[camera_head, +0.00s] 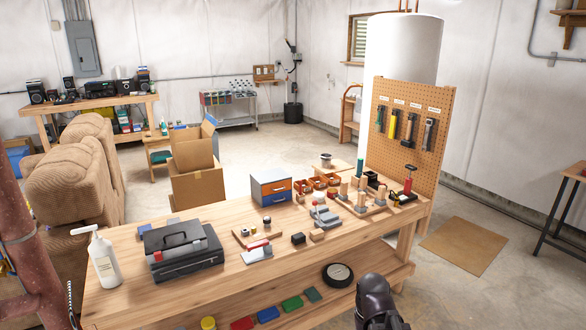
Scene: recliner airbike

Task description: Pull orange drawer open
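A small grey cabinet (258,190) stands on the wooden workbench near its back edge, around the middle of the picture. Its front has an orange drawer (278,187) above a blue drawer (278,198). Both drawers look shut, flush with the cabinet front. A dark, glossy part of my arm with my gripper (376,302) shows at the bottom, right of centre, in front of the bench and well apart from the cabinet. Its fingers cannot be made out, so I cannot tell whether it is open or shut.
Orange bins (304,187), wooden blocks and a pegboard (408,125) with tools stand right of the cabinet. A black toolbox (182,250) and a white pump bottle (103,262) are on the left. Small parts lie in front of the cabinet. A lower shelf (375,278) juts forward.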

